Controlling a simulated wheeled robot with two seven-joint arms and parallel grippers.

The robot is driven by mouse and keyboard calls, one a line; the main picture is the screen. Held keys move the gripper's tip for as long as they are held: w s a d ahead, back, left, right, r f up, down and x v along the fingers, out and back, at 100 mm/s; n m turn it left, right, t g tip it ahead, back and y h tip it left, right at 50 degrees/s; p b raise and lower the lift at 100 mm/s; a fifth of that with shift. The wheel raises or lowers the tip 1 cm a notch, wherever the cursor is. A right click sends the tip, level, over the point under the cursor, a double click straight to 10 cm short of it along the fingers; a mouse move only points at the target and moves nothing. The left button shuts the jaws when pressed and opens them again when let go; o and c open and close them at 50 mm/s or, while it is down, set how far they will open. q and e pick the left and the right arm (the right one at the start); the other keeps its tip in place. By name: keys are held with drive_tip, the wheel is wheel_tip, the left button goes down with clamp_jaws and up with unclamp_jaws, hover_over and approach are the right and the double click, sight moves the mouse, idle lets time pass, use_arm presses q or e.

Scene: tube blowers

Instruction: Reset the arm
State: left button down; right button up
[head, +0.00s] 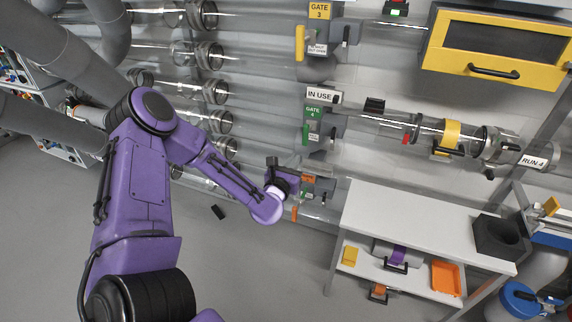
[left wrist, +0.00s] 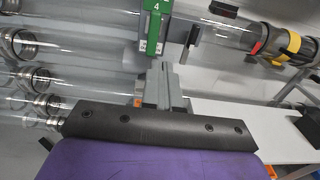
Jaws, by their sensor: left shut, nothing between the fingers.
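My left arm is purple and reaches in from the left in the head view. Its dark left gripper (head: 288,168) is in front of the tube wall, just below the green gate 4 (head: 313,125). The gripper is shut and empty. In the left wrist view its dark body crosses the lower middle, with the shut left gripper fingers (left wrist: 163,72) pointing up toward the green gate 4 plate (left wrist: 154,25). A gate with an orange part (head: 295,214) is partly hidden behind the gripper. I cannot tell whether the gripper touches anything. My right gripper is not in view.
A white bench (head: 420,222) stands at the right with a dark block (head: 500,238) on top and an orange tray (head: 446,278) on its lower shelf. A yellow-framed box (head: 497,45) hangs above. A small black piece (head: 218,212) lies on the floor. Clear tubes line the wall.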

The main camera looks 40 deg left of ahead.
use_arm(q)
drive_tip(key=v, duration=0.3)
drive_tip(key=shift+s+a+f, duration=0.1)
drive_tip(key=shift+s+a, duration=0.05)
drive_tip(key=shift+a, duration=0.1)
drive_tip(key=s+d+f+m+g+h, duration=0.1)
drive_tip(key=s+d+f+m+g, duration=0.3)
drive_tip(key=f+m, duration=0.5)
drive_tip(key=s+d+f+m+g+h, duration=0.25)
drive_tip(key=s+f+m, duration=0.25)
drive_tip(key=m, duration=0.9)
drive_tip(key=s+d+f+m+g, duration=0.2)
drive_tip(key=s+f+m, duration=0.3)
drive_tip(key=s, duration=0.5)
drive_tip(key=s+d+f+m+g, duration=0.3)
drive_tip(key=s+f+m+g, duration=0.2)
drive_tip(key=s, duration=0.6)
drive_tip(key=shift+d+f, duration=0.25)
drive_tip(key=shift+f, duration=0.6)
